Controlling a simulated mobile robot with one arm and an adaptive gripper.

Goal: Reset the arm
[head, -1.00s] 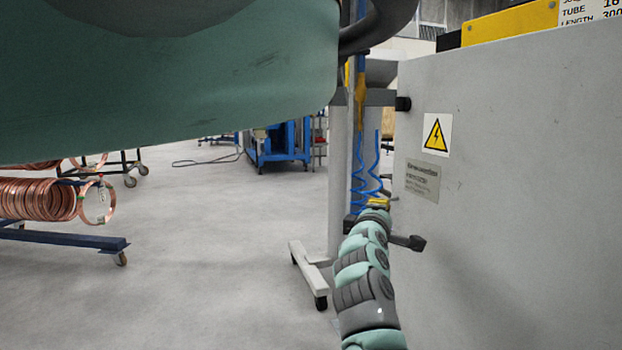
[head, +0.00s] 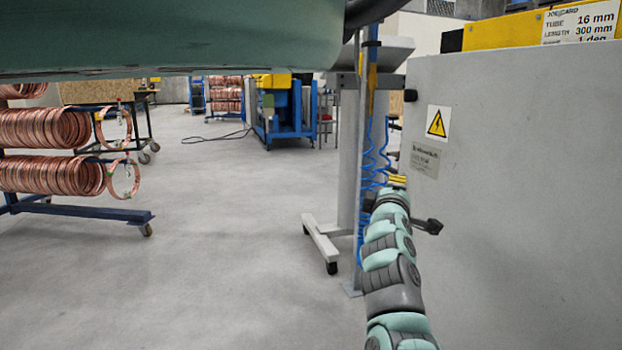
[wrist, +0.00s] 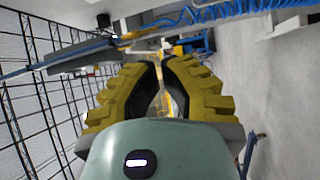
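My arm reaches away from me along the grey cabinet on the right in the head view. My gripper (head: 397,181) is small and far off there, with a bit of yellow showing at the arm's end. It is in front of the blue coiled hose and grey post. In the wrist view my gripper (wrist: 160,62) has two stepped yellow fingers with dark inner pads. A narrow gap shows between them, with background visible through it. I see nothing held.
The grey cabinet (head: 520,210) closely borders the arm on the right. A grey post (head: 348,150) on a wheeled foot and a blue coiled hose (head: 372,165) stand near the gripper. Copper coils (head: 50,176) hang on a blue rack at left. The middle floor is clear.

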